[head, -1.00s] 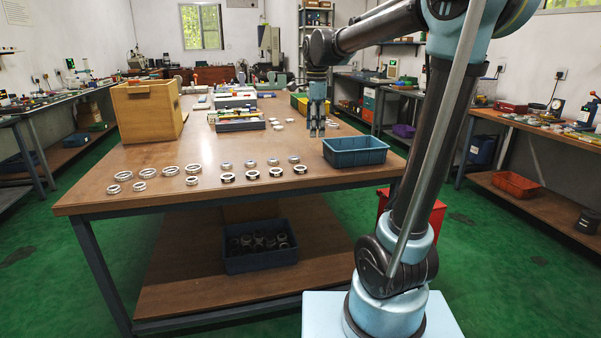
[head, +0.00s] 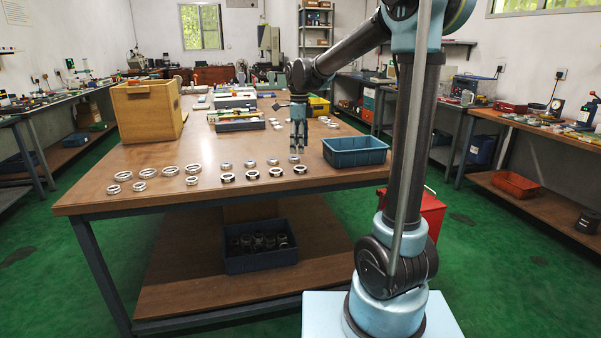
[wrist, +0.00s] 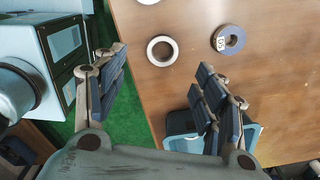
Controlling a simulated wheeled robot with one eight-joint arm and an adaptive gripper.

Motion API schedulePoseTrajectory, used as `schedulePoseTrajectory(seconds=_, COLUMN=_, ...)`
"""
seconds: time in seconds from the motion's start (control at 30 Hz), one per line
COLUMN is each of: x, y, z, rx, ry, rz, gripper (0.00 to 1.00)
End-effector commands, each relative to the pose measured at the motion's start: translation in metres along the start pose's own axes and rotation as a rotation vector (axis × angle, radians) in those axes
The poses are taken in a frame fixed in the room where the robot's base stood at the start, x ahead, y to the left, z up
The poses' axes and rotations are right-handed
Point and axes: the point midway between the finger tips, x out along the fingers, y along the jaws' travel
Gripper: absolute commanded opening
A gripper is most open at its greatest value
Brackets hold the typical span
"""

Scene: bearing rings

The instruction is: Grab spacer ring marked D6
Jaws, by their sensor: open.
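Several bearing and spacer rings stand in two rows on the wooden table, such as a dark-sided ring (head: 300,169) at the right end of the front row. In the head view their marks are too small to read. My gripper (head: 297,150) is open and empty above the right end of the rows. In the wrist view, its spread fingers (wrist: 163,88) have a plain silver ring (wrist: 162,50) beyond them. A dark ring with a white label (wrist: 228,39) lies to its right; the label is turned and I cannot tell whether it reads D6.
A blue bin (head: 355,143) stands right of the rings; it also shows in the wrist view (wrist: 180,123) near the right finger. A wooden box (head: 146,112) stands at the table's left. Trays (head: 238,125) and other items lie behind. The table (head: 110,210) is clear in front.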

Motion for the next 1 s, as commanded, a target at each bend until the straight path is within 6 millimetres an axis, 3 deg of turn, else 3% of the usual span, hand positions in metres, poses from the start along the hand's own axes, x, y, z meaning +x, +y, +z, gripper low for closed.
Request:
schedulePoseTrajectory(seconds=0.1, x=0.017, y=0.0, z=0.0, rx=0.0, ry=0.0, rz=0.0, gripper=0.64)
schedulePoseTrajectory(seconds=0.47, x=0.041, y=-0.002, z=0.0, rx=0.0, ry=0.0, rz=0.0, gripper=0.64)
schedulePoseTrajectory(seconds=0.73, x=0.075, y=-0.006, z=-0.001, rx=-0.001, ry=0.0, rz=0.0, gripper=0.64)
schedulePoseTrajectory(seconds=1.0, x=0.084, y=-0.006, z=0.0, rx=-0.001, ry=0.0, rz=0.0, gripper=0.64)
